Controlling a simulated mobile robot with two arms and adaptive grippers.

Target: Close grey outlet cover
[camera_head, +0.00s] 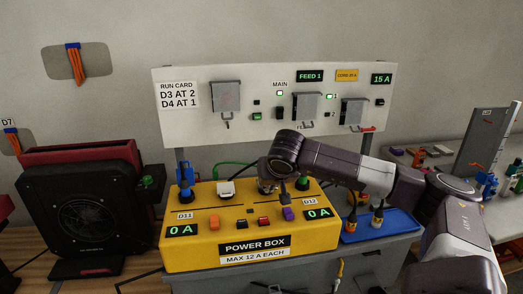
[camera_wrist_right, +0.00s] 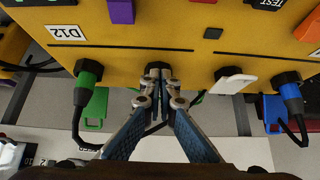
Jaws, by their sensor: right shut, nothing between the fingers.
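The yellow power box (camera_head: 195,255) has a row of round outlets along its back edge. A dark outlet (camera_wrist_right: 158,69) lies directly in front of my right gripper (camera_wrist_right: 160,82) in the right wrist view. No grey cover can be made out clearly there; the gripper hides most of that spot. My right gripper is shut and empty, its fingertips at or very near this outlet; contact cannot be told. In the head view the right gripper (camera_head: 268,188) reaches the box's back edge. A white cover (camera_wrist_right: 232,82) belongs to the neighbouring outlet. My left gripper is not in view.
A green plug (camera_wrist_right: 88,80) and a blue plug (camera_wrist_right: 290,92) stand on either side, with cables hanging behind. A white panel (camera_head: 240,125) stands behind the box. A black fan unit (camera_head: 85,215) is at left, a blue tray (camera_head: 385,228) at right.

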